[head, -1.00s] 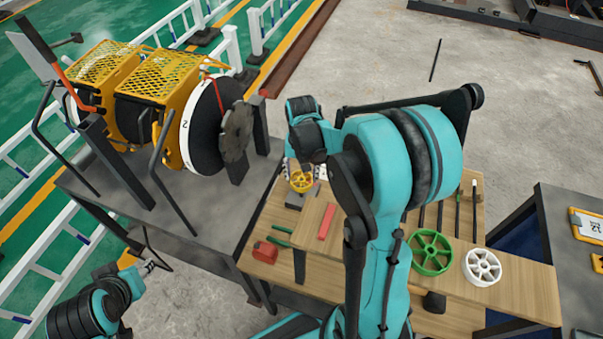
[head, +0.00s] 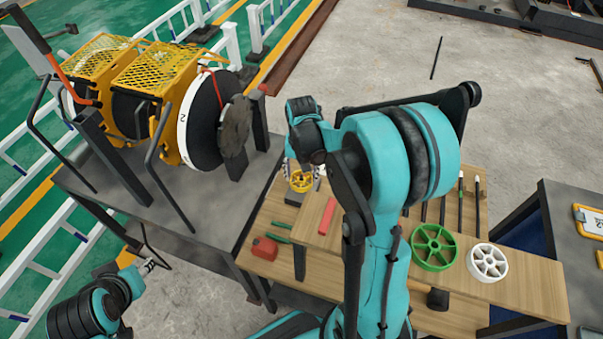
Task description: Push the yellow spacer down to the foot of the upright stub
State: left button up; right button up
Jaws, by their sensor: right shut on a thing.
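The yellow spacer (head: 301,182) is a small spoked wheel on the wooden bench, over a dark block (head: 295,198). My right gripper (head: 302,172) reaches down from above and is shut on the spacer; my arm hides part of it. The upright stub is not clearly visible; the spacer and gripper cover that spot, so I cannot tell how high the spacer sits on it. My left gripper (head: 148,265) is at the lower left, away from the bench, its fingers small and their opening unclear.
A green wheel (head: 433,232) and a white wheel (head: 487,247) lie on the bench at right. A red block (head: 327,215), a red tape measure (head: 265,249) and green-handled pliers (head: 277,233) lie near the spacer. A large reel machine (head: 200,120) stands on the left table.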

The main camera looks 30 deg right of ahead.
aim_at(301, 183)
jog(key=shift+f+b, duration=2)
jog(key=shift+f, duration=0.45)
jog(key=o, duration=1)
notch_tip(301, 183, up, 12)
